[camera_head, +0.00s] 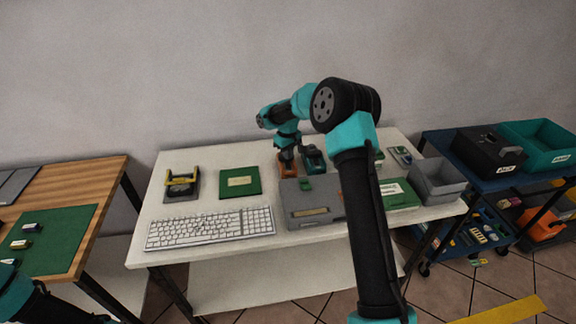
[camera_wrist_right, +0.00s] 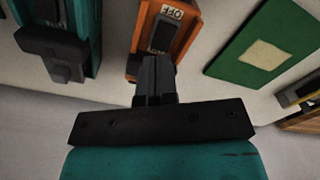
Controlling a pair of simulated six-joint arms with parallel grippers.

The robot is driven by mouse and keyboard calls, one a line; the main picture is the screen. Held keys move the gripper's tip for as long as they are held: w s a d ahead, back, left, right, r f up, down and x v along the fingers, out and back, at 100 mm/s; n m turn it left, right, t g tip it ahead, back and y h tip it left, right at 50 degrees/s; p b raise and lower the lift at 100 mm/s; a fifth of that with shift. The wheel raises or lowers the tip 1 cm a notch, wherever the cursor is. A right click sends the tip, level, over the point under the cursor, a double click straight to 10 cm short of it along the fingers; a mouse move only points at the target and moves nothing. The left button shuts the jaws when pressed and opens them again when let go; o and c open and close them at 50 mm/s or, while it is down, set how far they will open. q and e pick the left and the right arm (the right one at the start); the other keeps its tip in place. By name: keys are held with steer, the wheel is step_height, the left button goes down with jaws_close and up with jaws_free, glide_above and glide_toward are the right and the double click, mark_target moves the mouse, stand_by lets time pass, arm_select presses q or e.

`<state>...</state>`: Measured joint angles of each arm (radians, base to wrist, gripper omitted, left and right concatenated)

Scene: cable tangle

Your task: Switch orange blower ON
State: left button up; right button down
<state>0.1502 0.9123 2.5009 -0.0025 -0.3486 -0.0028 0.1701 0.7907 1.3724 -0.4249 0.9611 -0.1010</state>
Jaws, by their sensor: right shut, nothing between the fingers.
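The orange blower (camera_head: 288,170) stands at the back middle of the white table. In the right wrist view the orange blower (camera_wrist_right: 185,42) carries a black rocker switch (camera_wrist_right: 165,34) with a white label reading OFF (camera_wrist_right: 172,12) beside it. My right gripper (camera_head: 287,153) reaches down over the blower from behind. In the right wrist view my right gripper (camera_wrist_right: 157,62) is shut and empty, its tips at the near end of the switch; I cannot tell whether they touch. My left arm shows only at the lower left, its gripper out of frame.
A teal device (camera_head: 314,157) stands close beside the blower, also in the right wrist view (camera_wrist_right: 95,40). A grey case (camera_head: 312,205) and keyboard (camera_head: 210,228) lie in front. A green board (camera_head: 240,182) lies to the left, grey bin (camera_head: 440,180) to the right.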

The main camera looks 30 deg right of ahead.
mark_target(287, 162)
steer(key=shift+f, duration=0.75)
stand_by(0.7)
step_height(287, 162, up, 7)
stand_by(1.1)
